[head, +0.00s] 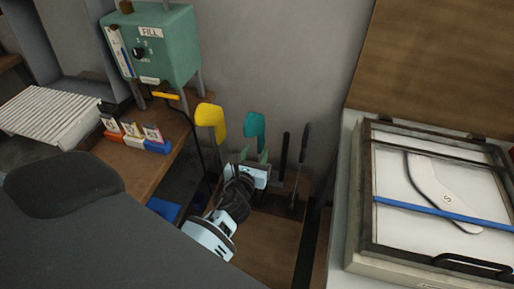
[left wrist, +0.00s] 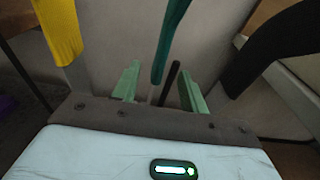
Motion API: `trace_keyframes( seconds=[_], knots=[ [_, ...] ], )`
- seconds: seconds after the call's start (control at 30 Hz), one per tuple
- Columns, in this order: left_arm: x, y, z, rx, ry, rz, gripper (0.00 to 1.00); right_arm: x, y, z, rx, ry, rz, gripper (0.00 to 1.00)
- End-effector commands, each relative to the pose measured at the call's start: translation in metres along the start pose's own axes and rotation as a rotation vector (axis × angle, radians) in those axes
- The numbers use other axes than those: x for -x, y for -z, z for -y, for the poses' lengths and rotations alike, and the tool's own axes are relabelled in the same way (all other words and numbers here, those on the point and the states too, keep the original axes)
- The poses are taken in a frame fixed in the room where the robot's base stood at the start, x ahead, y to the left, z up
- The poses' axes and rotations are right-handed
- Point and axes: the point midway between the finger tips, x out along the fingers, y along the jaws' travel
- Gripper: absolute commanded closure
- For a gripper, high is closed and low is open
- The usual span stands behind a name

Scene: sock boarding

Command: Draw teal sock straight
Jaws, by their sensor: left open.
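The teal sock (head: 254,127) hangs on an upright form behind my left gripper (head: 254,154) in the head view. In the left wrist view the teal sock (left wrist: 171,38) is seen narrow, with a thin pale post below it. The green fingers of my left gripper (left wrist: 160,80) are open, one on each side of that line. The sock's lower end shows just above and between the fingertips; contact with either finger cannot be made out. My right gripper is not in view.
A yellow sock (head: 211,117) stands left of the teal one, close to my left gripper. Dark upright forms (head: 303,145) stand to the right. A green FILL box (head: 160,45) is at the back left. A framed press (head: 365,225) holding a white sock shape is at right.

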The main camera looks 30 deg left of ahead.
Motion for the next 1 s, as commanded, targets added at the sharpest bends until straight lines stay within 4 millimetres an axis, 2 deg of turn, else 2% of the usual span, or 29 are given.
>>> trace_keyframes(
  seconds=[0.53,1.0],
  knots=[
    [0.045,0.006,0.0,-0.001,0.0,-0.001,0.56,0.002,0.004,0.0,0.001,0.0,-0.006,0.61],
    [0.048,0.006,0.0,-0.001,0.0,0.0,0.56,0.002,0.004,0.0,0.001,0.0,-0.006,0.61]
  ],
)
